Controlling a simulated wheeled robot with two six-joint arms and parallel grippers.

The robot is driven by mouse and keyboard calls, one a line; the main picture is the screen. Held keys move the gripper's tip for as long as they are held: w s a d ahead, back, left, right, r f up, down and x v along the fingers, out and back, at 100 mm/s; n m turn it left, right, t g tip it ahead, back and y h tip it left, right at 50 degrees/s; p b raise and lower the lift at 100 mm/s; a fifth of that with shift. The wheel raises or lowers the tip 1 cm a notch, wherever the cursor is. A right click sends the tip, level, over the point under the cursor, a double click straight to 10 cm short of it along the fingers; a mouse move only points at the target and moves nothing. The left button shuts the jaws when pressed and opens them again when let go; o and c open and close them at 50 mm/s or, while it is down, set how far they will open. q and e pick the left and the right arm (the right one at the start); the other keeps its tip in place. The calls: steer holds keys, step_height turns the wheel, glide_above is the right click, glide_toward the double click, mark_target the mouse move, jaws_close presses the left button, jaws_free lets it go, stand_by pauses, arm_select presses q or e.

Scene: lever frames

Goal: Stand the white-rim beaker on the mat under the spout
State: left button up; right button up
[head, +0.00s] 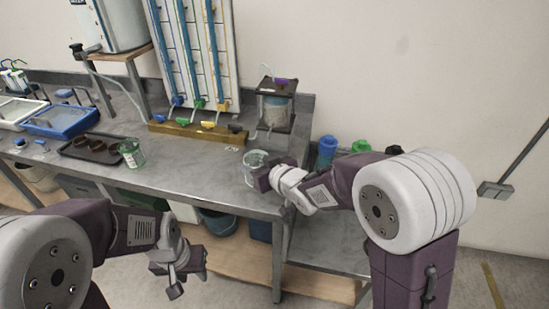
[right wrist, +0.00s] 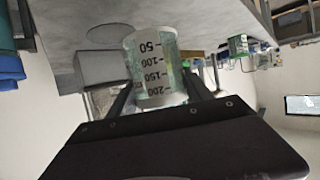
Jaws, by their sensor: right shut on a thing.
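My right gripper (head: 258,176) is shut on a clear beaker (head: 254,160) with a pale rim, at the front edge of the grey bench. In the right wrist view the beaker (right wrist: 152,65) sits between the two fingers, with dark graduation marks on its side. In the head view it looks upright, at or just above the bench top; contact is unclear. My left gripper (head: 188,272) hangs empty in front of the bench, its fingers apart. A tap-like spout (head: 77,48) is on the tank at the back left. I cannot make out a mat for certain.
A second beaker with green on it (head: 131,153) stands by a dark tray (head: 72,152) holding brown items. A small apparatus on a stand (head: 275,108) is behind the held beaker. Blue and green-capped bottles (head: 327,150) are to its right. The bench (head: 195,168) between the beakers is clear.

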steer(key=shift+a, duration=0.35)
steer(key=shift+s+d, duration=0.1)
steer(key=shift+d, duration=0.1)
steer(key=shift+d+f, duration=0.25)
steer(key=shift+d, duration=0.05)
steer(key=shift+w+d+f+b, duration=0.1)
steer(key=shift+w+f+b, duration=0.15)
steer(key=shift+f+b, duration=0.15)
steer(key=w+f+b, duration=0.1)
steer(key=w+f, duration=0.1)
steer(key=f, duration=0.1)
steer(key=shift+w+d+f+b, duration=0.1)
steer(key=shift+d+b, duration=0.1)
steer(key=shift+b, duration=0.2)
steer(key=w+p, duration=0.1)
steer(key=w, duration=0.1)
steer(key=w+d+p, duration=0.1)
steer(key=w+p, duration=0.1)
steer(key=w+d+p, duration=0.1)
steer(key=w, duration=0.1)
steer(key=shift+w+d+r, duration=0.1)
steer(key=shift+w+r, duration=0.1)
steer(key=shift+w, duration=0.1)
steer(key=shift+w+d+f+p, duration=0.2)
steer(key=shift+w+p, duration=0.2)
steer(key=shift+w, duration=0.2)
steer(key=shift+f, duration=0.3)
